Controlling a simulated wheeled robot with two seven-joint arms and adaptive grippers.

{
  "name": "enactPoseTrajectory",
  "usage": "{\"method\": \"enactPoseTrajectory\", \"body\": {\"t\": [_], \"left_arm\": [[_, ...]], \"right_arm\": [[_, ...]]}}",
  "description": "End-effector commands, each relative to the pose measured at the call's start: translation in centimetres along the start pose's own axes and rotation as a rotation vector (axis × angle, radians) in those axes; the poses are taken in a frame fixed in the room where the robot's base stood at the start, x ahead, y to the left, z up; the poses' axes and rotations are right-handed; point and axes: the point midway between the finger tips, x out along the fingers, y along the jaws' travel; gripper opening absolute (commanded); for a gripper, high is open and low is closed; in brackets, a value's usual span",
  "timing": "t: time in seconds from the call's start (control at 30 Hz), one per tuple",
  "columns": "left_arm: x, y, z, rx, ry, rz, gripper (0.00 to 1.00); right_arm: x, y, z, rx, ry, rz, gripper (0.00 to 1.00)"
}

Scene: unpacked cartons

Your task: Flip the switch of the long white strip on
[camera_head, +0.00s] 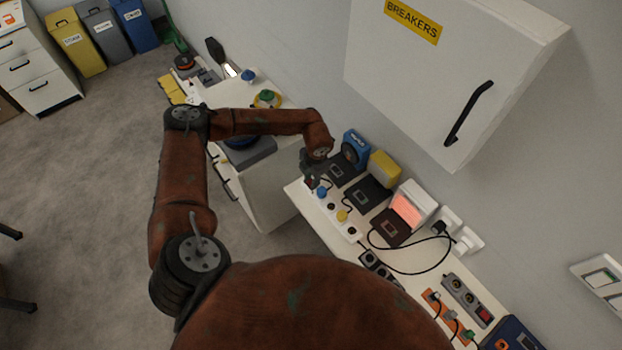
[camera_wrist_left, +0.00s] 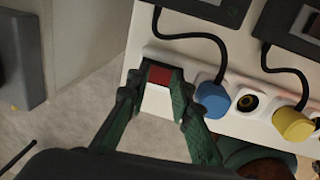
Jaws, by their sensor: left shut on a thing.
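The long white strip (camera_head: 337,217) lies along the front edge of the white counter. In the left wrist view the strip (camera_wrist_left: 234,119) carries a blue plug (camera_wrist_left: 212,100), an empty socket and a yellow plug (camera_wrist_left: 292,125). Its red switch (camera_wrist_left: 160,75) is at the left end, between my green fingertips; I cannot tell which way it is tipped. My left gripper (camera_wrist_left: 156,97) is shut on the end of the strip, one finger on each side of the switch. In the head view my left gripper (camera_head: 311,184) partly hides that end. My right gripper is out of view.
Dark devices (camera_head: 368,194) with cables stand behind the strip, near a blue box (camera_head: 355,147) and a yellow box (camera_head: 384,166). A black strip (camera_head: 379,268) and an orange strip (camera_head: 446,314) lie further right. A breaker cabinet (camera_head: 440,75) hangs above.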

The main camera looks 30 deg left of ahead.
Motion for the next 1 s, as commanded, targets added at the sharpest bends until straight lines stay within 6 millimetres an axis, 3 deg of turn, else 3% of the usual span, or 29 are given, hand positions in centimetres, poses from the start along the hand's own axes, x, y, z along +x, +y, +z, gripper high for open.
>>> {"method": "enactPoseTrajectory", "body": {"t": [0.5, 0.83, 0.87, 1.0], "left_arm": [[0.4, 0.8, -0.2, -0.003, 0.004, -0.249, 0.0], [0.1, 0.9, -0.1, 0.0, 0.002, -0.259, 0.0], [0.1, 0.9, -0.1, 0.0, 0.002, -0.259, 0.22], [0.1, 0.9, -0.1, 0.0, 0.001, -0.259, 0.28]], "right_arm": [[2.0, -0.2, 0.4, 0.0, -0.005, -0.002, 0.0], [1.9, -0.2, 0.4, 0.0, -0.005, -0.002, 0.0], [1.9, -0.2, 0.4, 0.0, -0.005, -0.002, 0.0], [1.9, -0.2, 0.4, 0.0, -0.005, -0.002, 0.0]]}}
